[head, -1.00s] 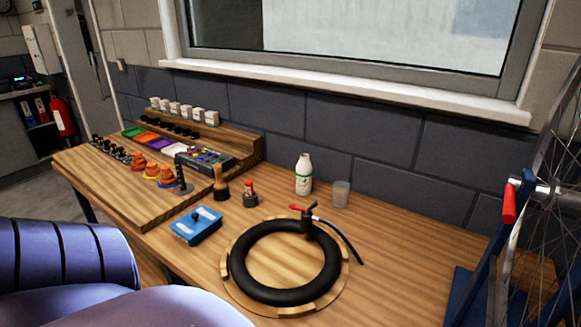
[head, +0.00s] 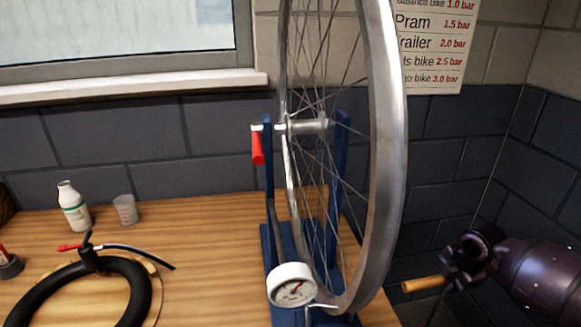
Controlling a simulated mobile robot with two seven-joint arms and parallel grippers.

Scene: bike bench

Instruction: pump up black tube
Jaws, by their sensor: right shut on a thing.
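The black tube (head: 137,284) lies as a ring on a round wooden holder at the lower left, partly cut off by the frame. A pump head with a red lever (head: 70,247) sits at the tube's valve, and a short dark hose (head: 140,254) runs from it to the right. A round white gauge (head: 292,286) shows in front of the wheel; its needle is too small to read surely. My right gripper (head: 446,283) is at the lower right, shut on a light wooden handle (head: 420,285). What the handle belongs to is hidden. My left gripper is out of view.
A spoked wheel (head: 383,170) stands in a blue stand (head: 268,170) with a red lever (head: 257,148). A white bottle (head: 73,208) and a clear cup (head: 125,209) stand near the wall. A pressure chart (head: 430,45) hangs behind.

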